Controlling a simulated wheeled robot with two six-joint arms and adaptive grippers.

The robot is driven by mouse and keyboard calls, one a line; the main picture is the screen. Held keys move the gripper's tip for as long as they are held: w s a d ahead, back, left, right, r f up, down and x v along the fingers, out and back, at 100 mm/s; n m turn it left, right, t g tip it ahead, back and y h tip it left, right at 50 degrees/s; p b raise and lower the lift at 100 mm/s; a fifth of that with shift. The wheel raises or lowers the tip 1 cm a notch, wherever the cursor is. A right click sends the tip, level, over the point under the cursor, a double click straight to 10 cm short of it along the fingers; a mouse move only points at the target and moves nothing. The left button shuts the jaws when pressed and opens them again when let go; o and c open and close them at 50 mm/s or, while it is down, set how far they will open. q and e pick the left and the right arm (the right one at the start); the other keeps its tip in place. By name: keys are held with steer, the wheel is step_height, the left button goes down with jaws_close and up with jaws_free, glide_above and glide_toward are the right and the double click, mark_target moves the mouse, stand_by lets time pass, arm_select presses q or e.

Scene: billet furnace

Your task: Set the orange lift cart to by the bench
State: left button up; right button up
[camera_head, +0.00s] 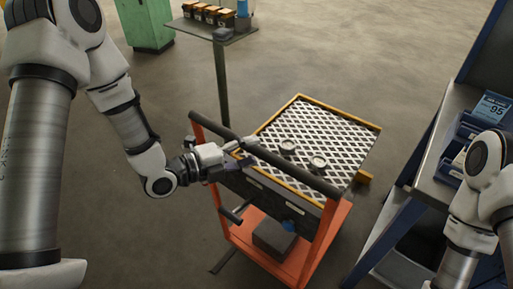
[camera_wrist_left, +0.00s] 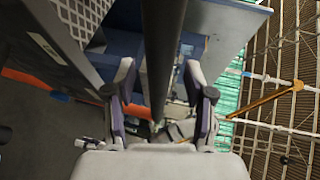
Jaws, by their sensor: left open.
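The orange lift cart (camera_head: 322,240) stands in the middle of the head view, with a mesh-patterned top edged in yellow. Two small round metal pieces (camera_head: 288,147) sit on that top. A dark handle bar (camera_head: 300,176) runs across its near side between orange posts. My left gripper (camera_head: 243,150) is at this bar, left of its middle. In the left wrist view the bar (camera_wrist_left: 163,40) passes between the open fingers, which are apart on either side. The bench (camera_head: 445,112) with blue legs is at the right. My right gripper is out of view.
A small stand (camera_head: 215,31) with orange-topped items stands behind the cart. A green cabinet (camera_head: 146,22) is at the back left. Blue bins (camera_head: 466,130) and a "95" sign (camera_head: 491,107) are on the bench. A narrow strip of floor separates cart and bench.

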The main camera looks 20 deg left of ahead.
arm_select(q)
steer(key=shift+x, duration=1.2)
jaws_close()
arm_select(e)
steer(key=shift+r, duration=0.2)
arm_select(q)
steer(key=shift+w, duration=0.1)
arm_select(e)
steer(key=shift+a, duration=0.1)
